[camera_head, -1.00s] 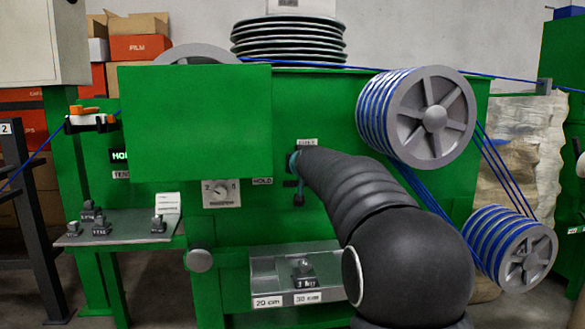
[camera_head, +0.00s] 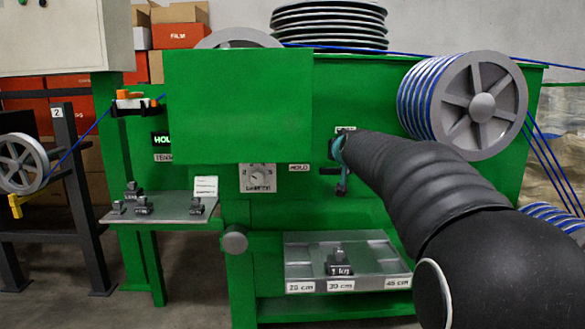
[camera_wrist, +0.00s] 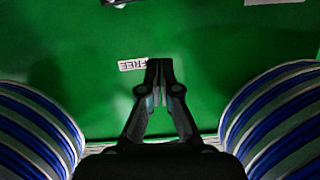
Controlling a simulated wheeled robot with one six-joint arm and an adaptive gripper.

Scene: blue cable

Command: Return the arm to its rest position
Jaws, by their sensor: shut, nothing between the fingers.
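My arm (camera_head: 430,190), black and ribbed, reaches in from the lower right of the head view to the front of the green machine (camera_head: 240,105). Its end is at the white FREE label (camera_head: 345,130). In the wrist view my gripper (camera_wrist: 159,66) is shut, with nothing between its fingertips. The fingers point at the green face beside the FREE label (camera_wrist: 132,65). A small dark part hangs below the arm's end in the head view; I cannot tell whether it is a finger or a lever. Any gap between fingertips and panel is unclear.
A large pulley (camera_head: 470,105) wound with blue cable is close to my arm on the right. A shelf (camera_head: 160,208) with several small weights is at left, and a tray (camera_head: 305,252) with a weight is below. A dark stand (camera_head: 80,170) holds another spool (camera_head: 22,163).

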